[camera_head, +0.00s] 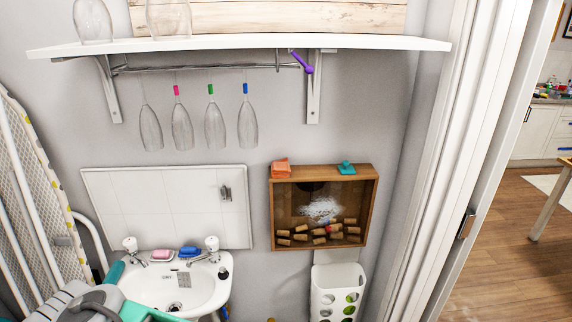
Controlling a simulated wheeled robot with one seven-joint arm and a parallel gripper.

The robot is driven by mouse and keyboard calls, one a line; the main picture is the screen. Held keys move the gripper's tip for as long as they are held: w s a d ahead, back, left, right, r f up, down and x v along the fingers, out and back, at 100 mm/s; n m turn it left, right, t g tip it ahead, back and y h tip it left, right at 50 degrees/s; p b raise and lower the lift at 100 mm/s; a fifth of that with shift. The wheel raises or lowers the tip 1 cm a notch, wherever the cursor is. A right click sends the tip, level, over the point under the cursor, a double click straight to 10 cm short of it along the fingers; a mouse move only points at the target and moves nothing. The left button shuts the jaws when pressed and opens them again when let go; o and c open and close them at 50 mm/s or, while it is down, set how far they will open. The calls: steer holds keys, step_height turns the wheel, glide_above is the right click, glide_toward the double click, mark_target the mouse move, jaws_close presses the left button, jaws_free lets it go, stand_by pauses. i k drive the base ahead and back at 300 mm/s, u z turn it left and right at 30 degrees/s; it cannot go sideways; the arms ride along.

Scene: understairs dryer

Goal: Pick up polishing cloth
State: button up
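A folded orange cloth (281,168), which looks like the polishing cloth, lies on the top left of a wooden wall box (373,208). It sits near the box's left corner, with bare wood to its right. My gripper's fingers do not show in this view, so I cannot see where they are relative to the cloth.
A teal object (346,168) sits right of the cloth. Corks fill the box's bottom. Glasses (214,125) hang under a white shelf (240,44). A sink (175,288) is lower left, an ironing board (30,190) far left. A white holder (338,280) hangs below; a doorway opens right.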

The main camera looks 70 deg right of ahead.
mark_target(280, 169)
steer(key=z, duration=0.8)
steer(key=i, duration=0.9)
steer(key=z, duration=0.8)
